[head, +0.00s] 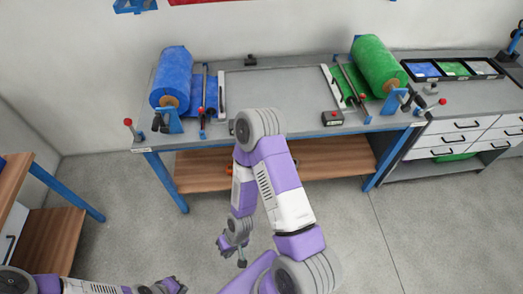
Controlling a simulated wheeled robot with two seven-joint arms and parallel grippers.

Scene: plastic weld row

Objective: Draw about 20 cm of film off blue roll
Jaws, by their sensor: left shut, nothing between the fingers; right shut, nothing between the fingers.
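The blue roll (173,77) of film sits in its holder at the left end of the workbench. A strip of blue film (204,92) lies on the bench to its right, under a dark rod and beside a white bar (221,90). My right arm rises in front of the bench and bends back down. Its gripper (241,262) hangs above the floor, shut and empty, well below and apart from the roll. My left gripper (178,287) is low at the bottom edge, shut and empty, partly cut off by the frame.
A green roll (378,66) with its own film strip (350,85) sits at the bench's right. A small black-and-red box (332,118) is near the front edge. The bench middle (280,88) is clear. Drawers (470,135) stand right, a wooden-topped unit (45,225) left.

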